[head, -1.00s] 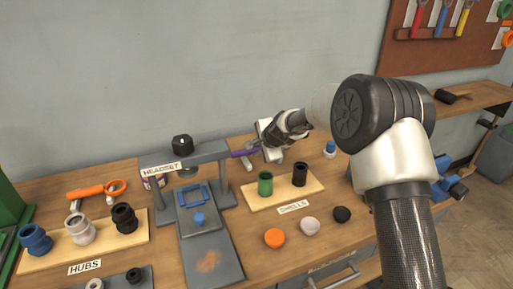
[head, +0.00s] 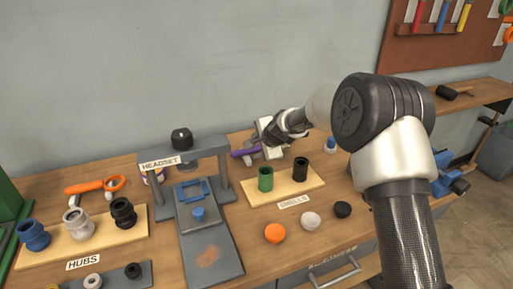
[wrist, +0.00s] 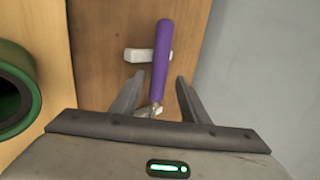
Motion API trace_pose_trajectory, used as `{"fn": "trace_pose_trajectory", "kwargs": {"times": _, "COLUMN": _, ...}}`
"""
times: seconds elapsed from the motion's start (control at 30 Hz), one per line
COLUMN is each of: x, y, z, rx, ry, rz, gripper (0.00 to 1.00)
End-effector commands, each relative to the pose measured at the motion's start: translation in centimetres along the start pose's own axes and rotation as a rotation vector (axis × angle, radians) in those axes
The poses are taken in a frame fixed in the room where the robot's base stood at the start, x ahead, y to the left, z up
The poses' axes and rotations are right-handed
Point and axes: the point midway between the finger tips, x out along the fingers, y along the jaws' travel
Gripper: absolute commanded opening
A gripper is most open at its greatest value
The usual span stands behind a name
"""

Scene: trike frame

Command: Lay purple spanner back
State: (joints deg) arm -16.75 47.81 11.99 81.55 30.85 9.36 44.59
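The purple spanner (wrist: 161,60) lies across a small white rest (wrist: 136,55) in the wrist view, its purple handle pointing away from me and its metal end close to my gripper. In the head view the purple handle (head: 244,152) shows to the left of my gripper (head: 268,138). My gripper (wrist: 158,92) is open, with one finger on each side of the spanner and visible gaps between. The metal end is partly hidden by the gripper's body.
A board labelled SHELLS (head: 284,192) holds a green cup (head: 265,179) and a black cup (head: 300,169) in front of the gripper. The grey HEADSET press (head: 185,160) stands to the left. The wall is close behind.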

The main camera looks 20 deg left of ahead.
Motion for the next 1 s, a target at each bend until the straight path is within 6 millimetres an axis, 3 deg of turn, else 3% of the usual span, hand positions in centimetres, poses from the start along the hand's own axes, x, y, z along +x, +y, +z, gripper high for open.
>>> {"fn": "trace_pose_trajectory", "kwargs": {"times": 0.23, "x": -0.2, "y": 0.1, "z": 0.0, "rx": 0.0, "ry": 0.0, "rz": 0.002, "gripper": 0.41}}
{"fn": "trace_pose_trajectory", "kwargs": {"times": 0.37, "x": -1.7, "y": 0.0, "z": -0.1, "rx": 0.002, "ry": 0.001, "rz": 0.0, "gripper": 0.41}}
{"fn": "trace_pose_trajectory", "kwargs": {"times": 0.8, "x": -12.2, "y": -0.1, "z": -0.1, "rx": 0.001, "ry": 0.003, "rz": -0.002, "gripper": 0.41}}
{"fn": "trace_pose_trajectory", "kwargs": {"times": 1.0, "x": -15.7, "y": -0.1, "z": -0.1, "rx": -0.001, "ry": 0.002, "rz": -0.001, "gripper": 0.41}}
